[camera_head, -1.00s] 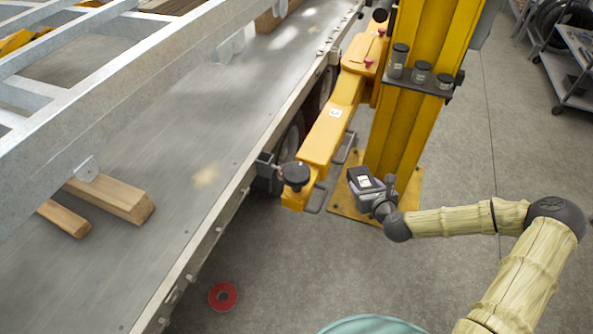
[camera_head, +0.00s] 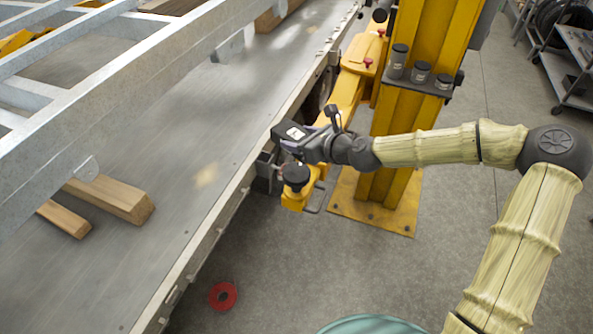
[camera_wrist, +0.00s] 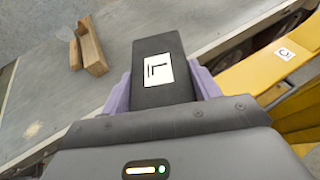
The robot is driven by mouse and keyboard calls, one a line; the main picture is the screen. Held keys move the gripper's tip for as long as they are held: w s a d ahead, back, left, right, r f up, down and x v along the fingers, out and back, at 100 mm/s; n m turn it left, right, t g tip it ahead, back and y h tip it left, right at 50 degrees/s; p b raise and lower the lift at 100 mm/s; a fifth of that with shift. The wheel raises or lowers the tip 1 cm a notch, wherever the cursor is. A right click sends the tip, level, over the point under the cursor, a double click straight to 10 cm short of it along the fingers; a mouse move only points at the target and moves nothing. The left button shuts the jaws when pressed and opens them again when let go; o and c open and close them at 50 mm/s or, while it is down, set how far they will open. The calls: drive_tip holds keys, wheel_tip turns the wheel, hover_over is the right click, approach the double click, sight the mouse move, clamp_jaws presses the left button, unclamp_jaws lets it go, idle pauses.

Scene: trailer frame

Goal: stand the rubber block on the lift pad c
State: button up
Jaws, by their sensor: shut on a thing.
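A black rubber block (camera_wrist: 153,60) with a white marked label is held between the purple fingers of my gripper (camera_wrist: 160,88) in the wrist view. In the head view my gripper (camera_head: 298,142) is shut on the block (camera_head: 287,130), near the edge of the grey trailer deck. The round black lift pad (camera_head: 295,174) sits on the end of the yellow lift arm (camera_head: 350,92), just below my gripper in the picture. The arm shows a label with a letter C in the wrist view (camera_wrist: 284,54). The pad itself is hidden there.
Wooden beams (camera_head: 110,198) lie on the trailer deck (camera_head: 150,265) under a galvanised frame (camera_head: 130,75). A yellow lift column (camera_head: 420,90) stands behind my forearm, with black cylinders on its shelf.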

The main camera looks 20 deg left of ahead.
drive_tip(key=shift+f+p, duration=0.3)
drive_tip(key=shift+f, duration=2.8)
drive_tip(key=shift+f, duration=1.85)
drive_tip(key=o, duration=1.3)
drive_tip(key=shift+f, duration=0.15)
drive_tip(key=b+v, duration=0.1)
drive_tip(key=v, duration=1.1)
drive_tip(key=shift+s, duration=0.1)
